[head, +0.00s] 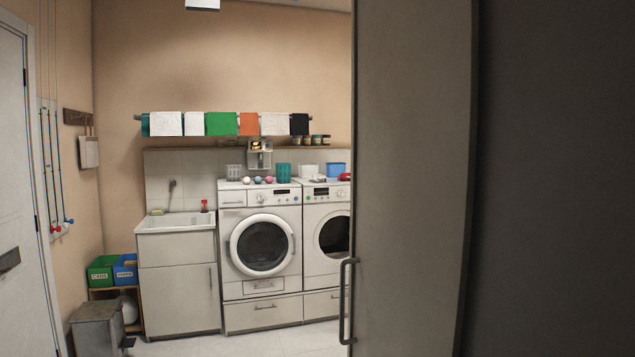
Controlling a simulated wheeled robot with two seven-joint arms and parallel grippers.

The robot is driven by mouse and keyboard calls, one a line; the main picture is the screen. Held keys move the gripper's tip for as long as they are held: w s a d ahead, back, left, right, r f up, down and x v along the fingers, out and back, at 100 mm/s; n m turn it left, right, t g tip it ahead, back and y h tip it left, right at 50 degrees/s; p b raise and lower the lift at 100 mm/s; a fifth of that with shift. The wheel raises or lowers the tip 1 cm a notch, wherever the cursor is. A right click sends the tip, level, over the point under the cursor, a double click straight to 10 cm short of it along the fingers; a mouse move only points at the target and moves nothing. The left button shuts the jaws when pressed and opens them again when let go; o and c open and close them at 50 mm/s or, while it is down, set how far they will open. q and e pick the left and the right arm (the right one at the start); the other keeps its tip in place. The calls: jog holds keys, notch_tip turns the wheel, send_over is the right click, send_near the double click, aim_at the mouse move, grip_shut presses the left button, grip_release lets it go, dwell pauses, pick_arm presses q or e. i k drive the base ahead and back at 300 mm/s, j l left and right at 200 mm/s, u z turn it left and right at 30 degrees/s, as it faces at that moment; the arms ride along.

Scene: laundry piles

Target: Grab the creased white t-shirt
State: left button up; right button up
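Several folded cloths hang or lie along a wall rail above the machines. Two of them are white at the left, a white cloth (166,123) and a narrower white cloth (194,124); a pale cloth (274,124) is further right. At this distance I cannot tell whether any of these is a t-shirt or is creased. No laundry pile shows. Neither of my grippers is in the head view.
A grey door or panel (412,180) with a handle (347,300) fills the right side close by. Beyond it stand a washing machine (262,245), a second machine (328,238), a sink cabinet (178,300) and a grey bin (97,330). Tiled floor (250,345) shows in front.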

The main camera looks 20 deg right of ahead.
aim_at(315, 177)
jog(key=i+j, duration=0.5)
jog(key=i, duration=0.15)
jog(key=i+j, duration=0.1)
jog(key=i, duration=0.65)
jog(key=i+j, duration=0.1)
jog(key=i, duration=0.6)
jog(key=i+l+u, duration=0.25)
jog(key=i, duration=1.2)
jog(key=i+z, duration=0.3)
jog(key=i, duration=0.15)
jog(key=i+j+z, duration=0.1)
jog(key=i+z, duration=0.2)
jog(key=i, duration=0.15)
jog(key=i+j+z, duration=0.3)
jog(key=i, duration=0.15)
jog(key=i+l+z, duration=0.25)
jog(key=i, duration=0.25)
jog(key=i+l+z, duration=0.2)
jog(key=i, duration=0.3)
jog(key=i+l, duration=0.3)
jog(key=l, duration=0.15)
jog(key=i+l, duration=0.3)
jog(key=l, duration=0.15)
jog(key=i+l, duration=0.3)
jog(key=l, duration=0.2)
jog(key=j+u, duration=0.05)
